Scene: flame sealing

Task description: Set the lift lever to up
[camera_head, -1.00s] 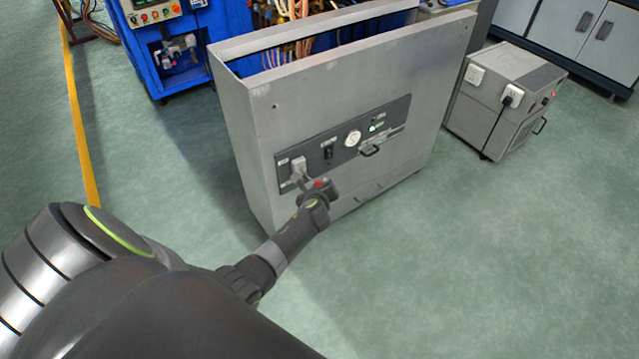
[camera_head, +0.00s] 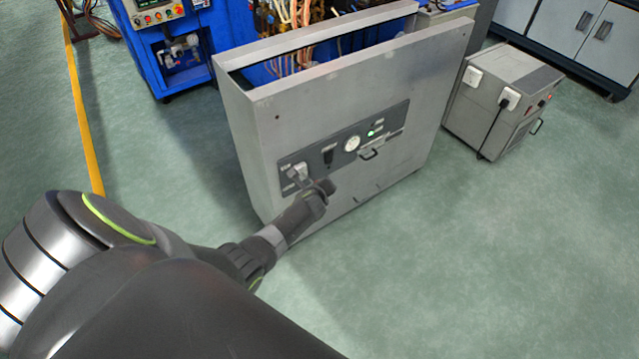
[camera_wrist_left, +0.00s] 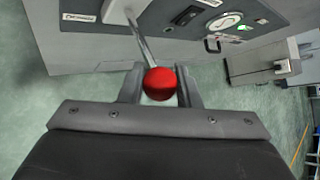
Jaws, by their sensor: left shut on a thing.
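The lift lever has a thin metal shaft (camera_wrist_left: 139,43) with a red ball knob (camera_wrist_left: 160,83), seen in the left wrist view. The shaft runs from the knob to a pale mount (camera_wrist_left: 120,10) on the grey cabinet's control panel. In the head view the mount (camera_head: 296,172) is at the panel's left end, and the knob is hidden by my gripper. My left gripper (camera_head: 322,188) is in front of the panel's lower left. In the left wrist view its fingers (camera_wrist_left: 160,88) are shut on the red knob, one on each side. My right gripper is not in view.
The grey cabinet (camera_head: 350,85) stands on the green floor, with a gauge (camera_head: 352,143), a green light (camera_head: 371,133) and a handle (camera_head: 371,153) on its panel. A grey box (camera_head: 505,95) stands to the right. The floor in front (camera_head: 480,260) is clear.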

